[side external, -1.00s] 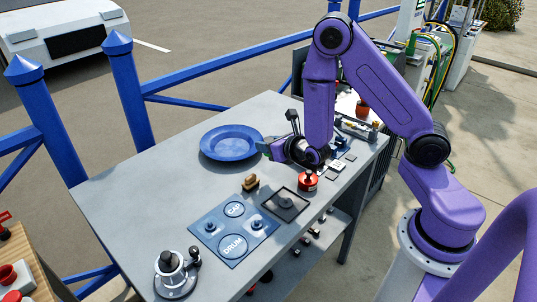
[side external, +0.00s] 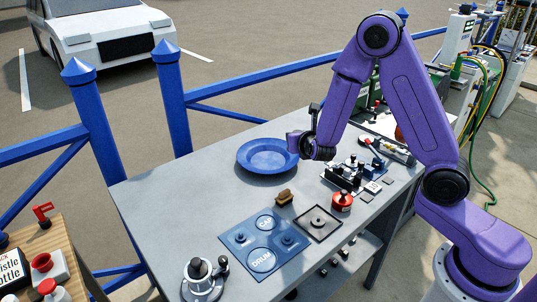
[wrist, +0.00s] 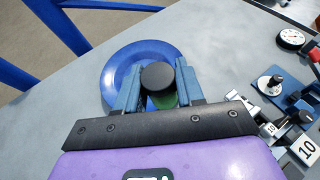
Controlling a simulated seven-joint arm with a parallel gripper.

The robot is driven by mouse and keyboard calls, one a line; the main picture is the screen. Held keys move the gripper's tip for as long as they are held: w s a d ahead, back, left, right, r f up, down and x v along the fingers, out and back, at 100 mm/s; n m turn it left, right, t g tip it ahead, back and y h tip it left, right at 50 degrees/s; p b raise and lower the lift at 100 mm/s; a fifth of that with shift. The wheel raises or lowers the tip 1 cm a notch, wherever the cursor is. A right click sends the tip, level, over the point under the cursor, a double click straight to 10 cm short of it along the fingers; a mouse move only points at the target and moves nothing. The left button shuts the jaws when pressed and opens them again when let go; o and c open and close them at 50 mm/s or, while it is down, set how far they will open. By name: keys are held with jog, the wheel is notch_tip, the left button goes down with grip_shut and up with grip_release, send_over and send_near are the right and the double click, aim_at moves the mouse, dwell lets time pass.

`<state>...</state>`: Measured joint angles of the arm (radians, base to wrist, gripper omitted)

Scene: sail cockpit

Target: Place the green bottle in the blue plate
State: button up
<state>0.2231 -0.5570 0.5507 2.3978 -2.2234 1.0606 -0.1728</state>
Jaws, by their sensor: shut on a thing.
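The blue plate (side external: 262,158) lies on the grey table, and it also shows in the wrist view (wrist: 116,68). My gripper (wrist: 159,70) is shut on the green bottle (wrist: 165,101). In the wrist view its black round cap and a bit of green body show between the two blue fingers. The cap overlaps the right part of the plate in that view. In the side view my gripper (side external: 293,143) is at the plate's right rim. The bottle cannot be made out there, and its height over the plate is unclear.
A brown-topped block (side external: 284,197), a blue CAP/DRUM panel (side external: 264,242), a dark square tray (side external: 318,224) and a red round item (side external: 342,201) stand in front. Metal fixtures (side external: 350,175) stand to the right. Blue railing (side external: 222,113) runs behind the table. The table's left part is clear.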

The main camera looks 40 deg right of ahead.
jog(key=shift+w+r, duration=0.15)
jog(key=w+f, duration=0.4)
jog(key=w, duration=0.4)
send_over(268, 161)
jog(key=shift+m, duration=0.3)
jog(key=f, duration=0.5)
jog(key=shift+s+d, duration=0.1)
jog(key=shift+s, duration=0.15)
jog(key=shift+w+f, duration=0.3)
jog(key=shift+f, duration=1.7)
jog(key=shift+f, duration=0.15)
jog(key=o, duration=1)
jog(key=shift+o, duration=0.2)
